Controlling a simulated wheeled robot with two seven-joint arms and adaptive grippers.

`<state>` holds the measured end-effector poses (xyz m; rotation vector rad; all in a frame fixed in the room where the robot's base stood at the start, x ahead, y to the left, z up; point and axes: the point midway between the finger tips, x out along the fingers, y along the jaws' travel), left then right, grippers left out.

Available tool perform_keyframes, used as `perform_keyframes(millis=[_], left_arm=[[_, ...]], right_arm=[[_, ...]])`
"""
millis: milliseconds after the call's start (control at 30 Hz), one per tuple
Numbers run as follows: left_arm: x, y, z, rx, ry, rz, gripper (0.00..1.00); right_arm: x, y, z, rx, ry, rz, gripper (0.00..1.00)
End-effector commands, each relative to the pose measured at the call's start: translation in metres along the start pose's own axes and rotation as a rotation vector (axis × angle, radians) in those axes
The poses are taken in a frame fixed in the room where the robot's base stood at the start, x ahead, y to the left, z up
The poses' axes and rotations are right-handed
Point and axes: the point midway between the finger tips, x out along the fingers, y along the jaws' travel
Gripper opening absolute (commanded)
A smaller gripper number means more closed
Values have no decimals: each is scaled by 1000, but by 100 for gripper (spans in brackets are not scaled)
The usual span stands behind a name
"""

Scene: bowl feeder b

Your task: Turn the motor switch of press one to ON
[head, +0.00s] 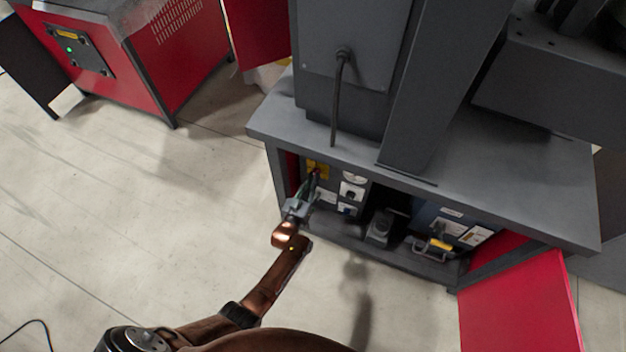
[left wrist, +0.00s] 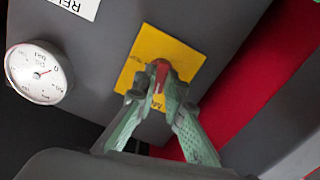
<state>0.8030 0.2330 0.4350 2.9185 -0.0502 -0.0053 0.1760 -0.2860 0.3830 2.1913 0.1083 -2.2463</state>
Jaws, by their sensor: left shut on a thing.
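The motor switch is a small red knob (left wrist: 161,70) on a yellow plate (left wrist: 190,64) in the left wrist view. The plate also shows small in the head view (head: 323,165), inside the open cabinet under the press table. My left gripper (left wrist: 158,88) has its green fingertips closed on the knob from both sides. In the head view the left gripper (head: 314,180) reaches into the cabinet's left part. Lettering on the plate is partly hidden by the fingers, so I cannot read the switch's position. My right gripper is not in view.
A round white gauge (left wrist: 38,73) sits beside the yellow plate. The red cabinet door (head: 520,305) hangs open at the right. The grey table top (head: 500,190) overhangs the cabinet. Another red machine (head: 175,60) stands at upper left. The floor (head: 130,200) at left is clear.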

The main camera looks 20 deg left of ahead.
Motion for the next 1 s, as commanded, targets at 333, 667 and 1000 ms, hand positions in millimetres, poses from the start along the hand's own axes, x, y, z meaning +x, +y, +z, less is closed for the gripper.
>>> perform_keyframes(millis=[333, 667, 1000], left_arm=[[-1, 0, 2, 174, -4, -1, 0], [-1, 0, 2, 223, -4, 0, 0], [-1, 0, 3, 223, -5, 0, 11]], right_arm=[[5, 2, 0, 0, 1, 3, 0], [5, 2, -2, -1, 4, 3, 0], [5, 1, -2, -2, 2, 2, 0]])
